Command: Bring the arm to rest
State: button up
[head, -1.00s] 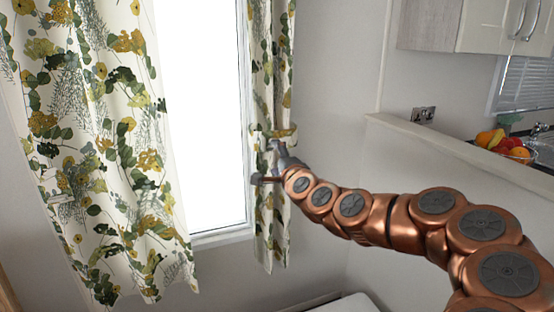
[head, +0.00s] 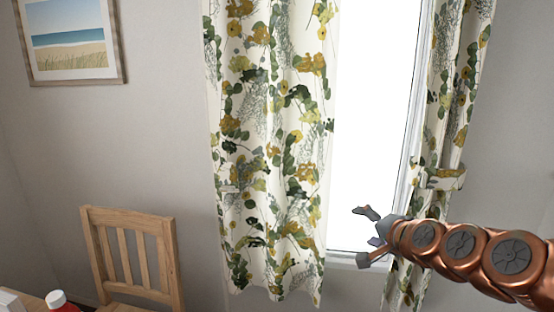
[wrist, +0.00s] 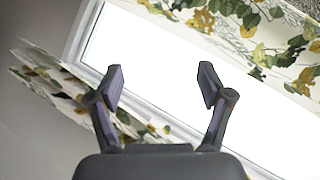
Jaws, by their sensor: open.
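My gripper (head: 366,235) is at the lower right of the head view, at the end of my copper arm. It is in front of the bright window (head: 375,130), between the two curtains as seen from the head. In the wrist view my gripper (wrist: 159,88) has its two dark fingers spread apart with nothing between them. The window (wrist: 160,70) lies behind the fingers. My arm stretches in from the right edge of the head view.
A wide floral curtain (head: 275,150) hangs left of the window and a narrow one (head: 450,110) hangs right of it. A framed beach picture (head: 70,40) hangs on the wall.

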jog(key=s+a+f+n+g+p, duration=0.1)
jog(key=s+a+f+n+g, duration=0.25)
jog(key=s, duration=0.35)
jog(key=s+a+f+n+g+p, duration=0.1)
jog(key=s+a+f+n+g, duration=0.25)
jog(key=s, duration=0.35)
jog(key=s+d+n+g+h+p, duration=0.2)
jog(key=s+g, duration=0.5)
jog(key=s, duration=1.7)
jog(key=shift+s+d+f+n+g+h, duration=0.35)
jog(key=shift+d+f+n+h, duration=0.1)
jog(key=shift+d+n+h, duration=0.3)
